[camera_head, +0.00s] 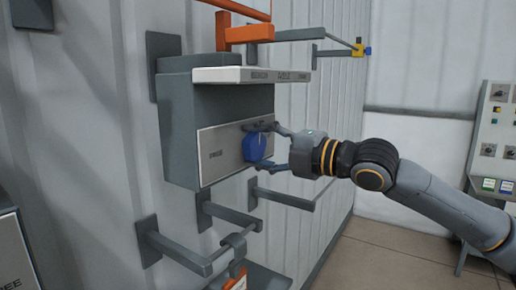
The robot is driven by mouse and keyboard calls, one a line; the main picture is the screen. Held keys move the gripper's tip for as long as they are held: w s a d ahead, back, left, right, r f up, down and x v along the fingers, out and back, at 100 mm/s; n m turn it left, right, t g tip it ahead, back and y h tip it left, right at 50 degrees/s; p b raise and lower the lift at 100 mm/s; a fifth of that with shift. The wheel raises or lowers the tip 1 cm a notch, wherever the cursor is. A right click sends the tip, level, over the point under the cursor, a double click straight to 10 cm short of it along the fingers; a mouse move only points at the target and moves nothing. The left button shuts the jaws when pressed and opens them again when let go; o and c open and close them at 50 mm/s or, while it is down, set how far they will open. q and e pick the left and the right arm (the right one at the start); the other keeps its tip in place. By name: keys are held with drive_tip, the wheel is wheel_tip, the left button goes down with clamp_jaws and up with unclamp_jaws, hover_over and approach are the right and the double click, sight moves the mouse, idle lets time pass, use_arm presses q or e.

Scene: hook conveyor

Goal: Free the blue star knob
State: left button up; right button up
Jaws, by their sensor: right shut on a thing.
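The blue star knob (254,147) sits at the front face of a grey wall-mounted box, against its light panel (219,152). My right gripper (268,146) comes in from the right with its fingers around the knob, one above and one below. It is shut on the knob. Parts of the knob's edge are hidden by the fingers. I cannot tell whether the knob touches the panel or stands just off it. My left gripper is not in view.
A light shelf-like flap (250,75) juts out above the panel. An orange bracket (246,33) is above it. Grey hook arms stick out below the box (180,245) and at the upper right, one with a yellow-blue tip (360,49). A control console (492,150) stands at right.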

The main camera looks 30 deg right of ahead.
drive_tip(key=shift+n, duration=0.4)
drive_tip(key=o, duration=1.1)
drive_tip(key=shift+o, duration=0.2)
drive_tip(key=shift+s, duration=0.1)
drive_tip(key=shift+s+d+r, duration=0.15)
drive_tip(key=shift+s+d, duration=0.1)
drive_tip(key=shift+s, duration=0.3)
drive_tip(key=v, duration=0.6)
drive_tip(key=shift+s, duration=0.1)
drive_tip(key=shift+d, duration=0.1)
